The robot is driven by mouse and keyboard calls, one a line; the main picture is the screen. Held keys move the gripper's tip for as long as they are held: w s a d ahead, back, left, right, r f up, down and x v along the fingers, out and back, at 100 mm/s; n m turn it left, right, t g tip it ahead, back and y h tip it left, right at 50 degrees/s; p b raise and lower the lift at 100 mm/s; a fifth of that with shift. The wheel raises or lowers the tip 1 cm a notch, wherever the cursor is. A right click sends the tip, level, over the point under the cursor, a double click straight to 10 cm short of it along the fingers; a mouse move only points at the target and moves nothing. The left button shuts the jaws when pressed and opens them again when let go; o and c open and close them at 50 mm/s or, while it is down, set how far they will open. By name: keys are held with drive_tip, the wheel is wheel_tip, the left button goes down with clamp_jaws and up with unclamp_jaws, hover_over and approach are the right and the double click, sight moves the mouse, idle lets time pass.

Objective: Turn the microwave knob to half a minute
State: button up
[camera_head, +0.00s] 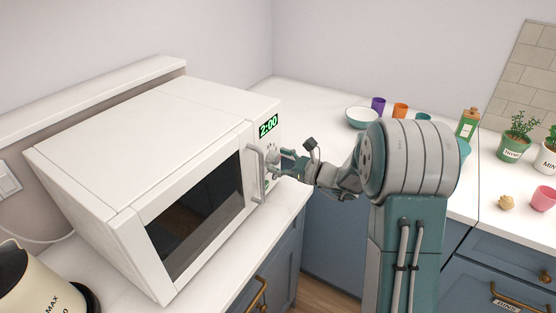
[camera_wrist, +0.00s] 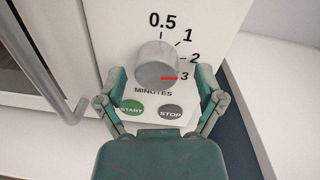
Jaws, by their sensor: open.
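The white microwave (camera_head: 130,130) stands on the counter at left, its door shut and its green display (camera_head: 268,125) reading 2:00. In the wrist view the round grey knob (camera_wrist: 156,62) has labels 0.5, 1, 2 and 3 around its top and right. Its red mark points right, beside the 3 from this angle. My gripper (camera_wrist: 161,74) is open, one finger on each side of the knob, with gaps visible. In the head view my gripper (camera_head: 285,161) is at the control panel and partly hides it.
The door handle (camera_wrist: 45,60) rises left of the panel. The green START button (camera_wrist: 131,108) and grey STOP button (camera_wrist: 171,111) sit just below the knob, close to my fingers. A kettle (camera_head: 35,285) stands front left. Bowl, cups and potted plants stand on the right counter.

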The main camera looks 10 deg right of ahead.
drive_tip(key=shift+a, duration=0.25)
drive_tip(key=shift+d, duration=0.1)
drive_tip(key=c, duration=1.2)
drive_tip(key=shift+o, duration=0.2)
drive_tip(key=shift+n, duration=0.3)
drive_tip(key=n, duration=0.3)
drive_tip(key=shift+w+r+n, duration=0.1)
drive_tip(key=shift+n, duration=0.2)
drive_tip(key=n, duration=0.3)
drive_tip(key=shift+n+h, duration=0.3)
drive_tip(key=n, duration=0.4)
drive_tip(key=shift+n, duration=1.8)
